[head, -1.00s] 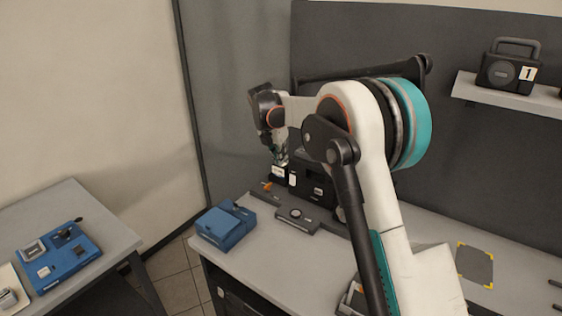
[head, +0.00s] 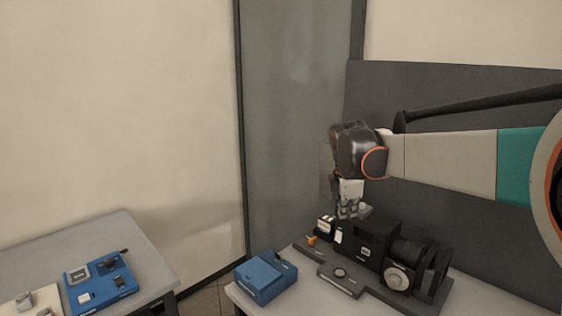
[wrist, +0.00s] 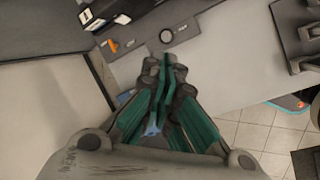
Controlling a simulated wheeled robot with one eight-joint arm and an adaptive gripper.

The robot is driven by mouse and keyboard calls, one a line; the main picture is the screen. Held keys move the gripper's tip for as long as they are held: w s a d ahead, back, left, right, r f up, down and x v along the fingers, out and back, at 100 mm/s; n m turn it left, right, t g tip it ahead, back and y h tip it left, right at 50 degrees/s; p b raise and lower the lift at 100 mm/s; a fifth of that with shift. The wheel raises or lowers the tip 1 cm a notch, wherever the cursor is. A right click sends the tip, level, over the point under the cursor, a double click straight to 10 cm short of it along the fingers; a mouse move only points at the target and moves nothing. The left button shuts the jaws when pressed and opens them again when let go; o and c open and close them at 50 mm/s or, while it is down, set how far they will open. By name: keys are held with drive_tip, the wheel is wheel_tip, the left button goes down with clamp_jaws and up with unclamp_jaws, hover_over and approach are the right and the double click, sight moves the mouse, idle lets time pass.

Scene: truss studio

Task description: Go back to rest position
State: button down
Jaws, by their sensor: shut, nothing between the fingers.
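My gripper (head: 349,208) hangs from my wrist in the head view, pointing down. It is over the back left of the grey bench, close above or in front of a black machine (head: 370,243); the exact gap cannot be told. In the wrist view my gripper (wrist: 165,62) has its teal fingers drawn together with nothing between them. Beyond the fingertips lie a flat grey unit with a round knob (wrist: 167,36) and an orange part (wrist: 112,46).
A blue box (head: 265,277) stands at the bench's left corner. A separate table (head: 140,240) at the left holds a blue panel (head: 100,283) and small grey parts. A floor gap lies between table and bench. A dark panel (head: 440,90) rises behind the bench.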

drive_tip(key=s+d+r+m+b, duration=0.1)
drive_tip(key=s+m, duration=0.4)
drive_tip(key=s, duration=0.6)
drive_tip(key=s+f+m+t+b, duration=0.1)
drive_tip(key=s+f+m, duration=0.2)
drive_tip(key=s, duration=0.4)
drive_tip(key=s+f+m+t+y+b, duration=0.1)
drive_tip(key=s+f+m, duration=0.3)
drive_tip(key=s+m, duration=0.2)
drive_tip(key=s+f+m+t+b, duration=0.1)
drive_tip(key=s+f+m, duration=0.2)
drive_tip(key=s, duration=0.6)
drive_tip(key=shift+s+d+f+m+y, duration=0.3)
drive_tip(key=shift+m+y, duration=0.1)
drive_tip(key=shift+m, duration=0.4)
